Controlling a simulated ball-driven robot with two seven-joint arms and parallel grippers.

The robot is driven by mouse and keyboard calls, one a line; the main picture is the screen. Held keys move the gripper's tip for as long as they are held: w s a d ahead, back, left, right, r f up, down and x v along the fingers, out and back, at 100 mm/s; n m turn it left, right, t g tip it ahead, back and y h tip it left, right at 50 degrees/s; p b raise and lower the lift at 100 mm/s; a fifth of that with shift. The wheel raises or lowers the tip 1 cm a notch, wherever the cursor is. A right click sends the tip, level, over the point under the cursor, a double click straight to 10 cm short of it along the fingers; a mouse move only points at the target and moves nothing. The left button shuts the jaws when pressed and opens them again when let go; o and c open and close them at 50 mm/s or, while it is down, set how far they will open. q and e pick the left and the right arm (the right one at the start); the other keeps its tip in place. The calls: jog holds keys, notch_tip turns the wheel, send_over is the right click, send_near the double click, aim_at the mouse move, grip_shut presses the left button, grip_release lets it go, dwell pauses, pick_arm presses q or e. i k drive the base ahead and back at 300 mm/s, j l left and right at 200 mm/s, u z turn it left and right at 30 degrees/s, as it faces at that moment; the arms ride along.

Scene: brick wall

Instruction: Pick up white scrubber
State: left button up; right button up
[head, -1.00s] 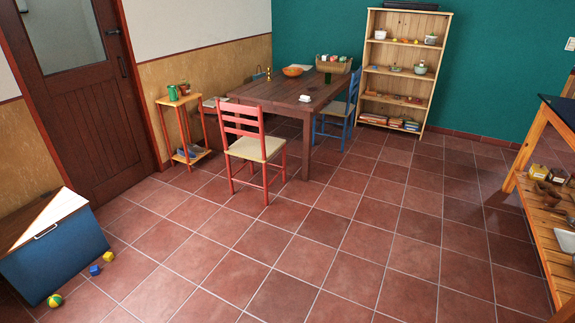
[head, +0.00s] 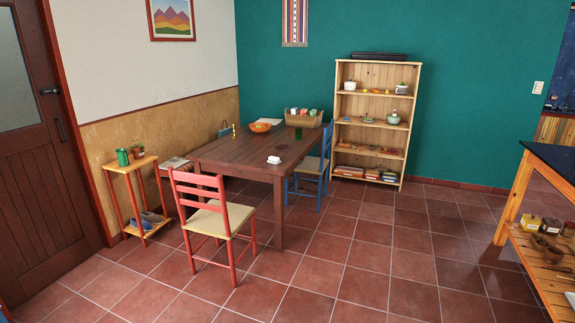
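A small white object (head: 273,160) lies on the dark wooden table (head: 225,157), close to its near right edge. It could be the white scrubber, but it is too small to be sure. Neither of my grippers shows in the head view.
A red chair (head: 217,225) stands at the table's near side and a blue chair (head: 311,172) at its right. An orange stand (head: 132,169) is left. A wooden shelf (head: 397,70) is behind; a workbench (head: 515,190) is right. Tiled floor (head: 370,265) between is clear.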

aim_at(274, 161)
jog(key=i, duration=2.95)
